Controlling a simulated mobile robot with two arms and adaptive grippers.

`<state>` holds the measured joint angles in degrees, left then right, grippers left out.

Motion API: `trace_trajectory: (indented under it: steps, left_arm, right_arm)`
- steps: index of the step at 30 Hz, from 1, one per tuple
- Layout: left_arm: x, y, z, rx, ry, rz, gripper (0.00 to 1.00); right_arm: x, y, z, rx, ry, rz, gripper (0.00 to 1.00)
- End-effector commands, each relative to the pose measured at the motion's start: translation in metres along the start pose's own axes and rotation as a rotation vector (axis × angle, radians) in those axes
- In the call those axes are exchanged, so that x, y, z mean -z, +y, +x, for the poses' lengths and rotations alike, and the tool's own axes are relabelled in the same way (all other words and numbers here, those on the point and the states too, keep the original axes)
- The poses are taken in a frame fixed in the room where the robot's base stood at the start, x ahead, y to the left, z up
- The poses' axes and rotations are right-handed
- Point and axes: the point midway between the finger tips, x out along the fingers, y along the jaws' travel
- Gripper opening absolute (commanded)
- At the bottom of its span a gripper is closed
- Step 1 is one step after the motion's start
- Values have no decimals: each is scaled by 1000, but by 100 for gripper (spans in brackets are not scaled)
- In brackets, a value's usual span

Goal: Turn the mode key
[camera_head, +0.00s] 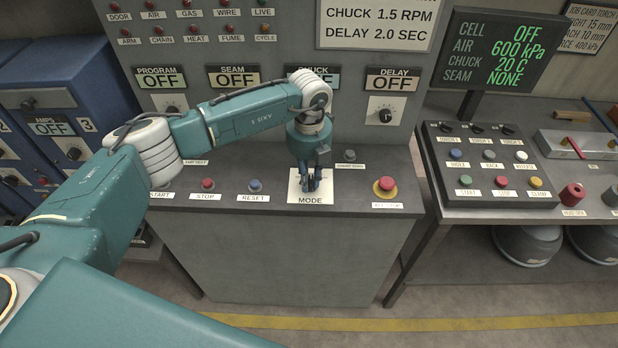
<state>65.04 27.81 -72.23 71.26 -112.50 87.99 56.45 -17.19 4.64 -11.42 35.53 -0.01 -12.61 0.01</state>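The mode key sits at the white plate labelled MODE (311,199) on the console's sloped top, between the blue RESET button and the red emergency-style button. My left gripper (311,184) points straight down over this plate, with its dark fingers at the key's place. The fingers cover the key, so its angle is hidden. I cannot tell whether the fingers are closed on it. My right gripper is not in view.
The red mushroom button (385,186) stands to the right, and the blue RESET button (255,185) and red STOP button (208,183) to the left. A second button console (490,165) is at the right. The screen (500,48) reads CELL OFF.

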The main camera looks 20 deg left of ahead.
Motion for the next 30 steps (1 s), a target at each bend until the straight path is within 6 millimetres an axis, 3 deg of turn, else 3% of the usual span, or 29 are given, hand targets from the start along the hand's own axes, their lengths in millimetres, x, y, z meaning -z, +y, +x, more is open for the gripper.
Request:
trace_trajectory:
  steps: [14, 30]
  left_arm:
    - [0, -1, 0, 1, 0, -117, 0]
    - [1, -4, 0, 1, -1, -559, 0]
  right_arm:
    - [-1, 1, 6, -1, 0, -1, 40]
    - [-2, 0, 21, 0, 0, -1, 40]
